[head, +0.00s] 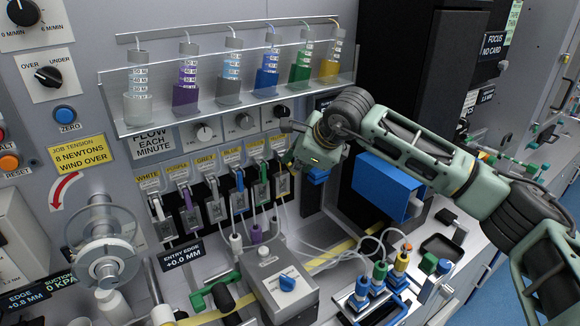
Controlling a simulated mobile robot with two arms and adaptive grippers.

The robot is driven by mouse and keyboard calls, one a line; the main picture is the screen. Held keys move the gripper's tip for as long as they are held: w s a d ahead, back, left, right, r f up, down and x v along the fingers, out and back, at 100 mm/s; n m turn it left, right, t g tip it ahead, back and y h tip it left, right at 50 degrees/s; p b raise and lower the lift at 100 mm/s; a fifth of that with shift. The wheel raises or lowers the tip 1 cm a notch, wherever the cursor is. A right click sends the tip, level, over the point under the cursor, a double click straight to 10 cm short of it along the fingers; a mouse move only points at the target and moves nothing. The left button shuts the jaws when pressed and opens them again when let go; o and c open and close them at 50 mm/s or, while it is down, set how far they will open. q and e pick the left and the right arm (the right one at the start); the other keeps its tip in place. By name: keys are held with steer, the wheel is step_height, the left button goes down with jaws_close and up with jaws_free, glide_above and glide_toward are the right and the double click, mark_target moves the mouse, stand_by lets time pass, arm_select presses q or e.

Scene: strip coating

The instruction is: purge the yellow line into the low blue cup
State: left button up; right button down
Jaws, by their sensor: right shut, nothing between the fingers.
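The yellow bottle (330,66) stands at the right end of the upper shelf. Below it is a row of valve levers with colour labels; the yellow label (278,144) is at the right end. A yellow-topped fitting (402,257) stands in the rack at lower right, beside blue and green ones. My left gripper is out of view.
A blue box (386,187) sits right of the gripper, under my right forearm. Clear tubes and a yellow strip (335,253) cross the bench. A green-handled clamp (214,290) is at lower left.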

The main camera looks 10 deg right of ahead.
steer(key=shift+w+a+f+b, duration=0.2)
steer(key=shift+f+b, duration=0.1)
steer(key=shift+f, duration=0.35)
steer(key=shift+w, duration=0.1)
steer(key=shift+f, duration=0.1)
steer(key=shift+w+a+f+b, duration=0.2)
steer(key=shift+w+f+b, duration=0.25)
steer(key=shift+b, duration=0.05)
steer(key=s+d+r+b, duration=0.2)
steer(key=s, duration=0.4)
steer(key=shift+s+d, duration=0.25)
steer(key=shift+d, duration=0.15)
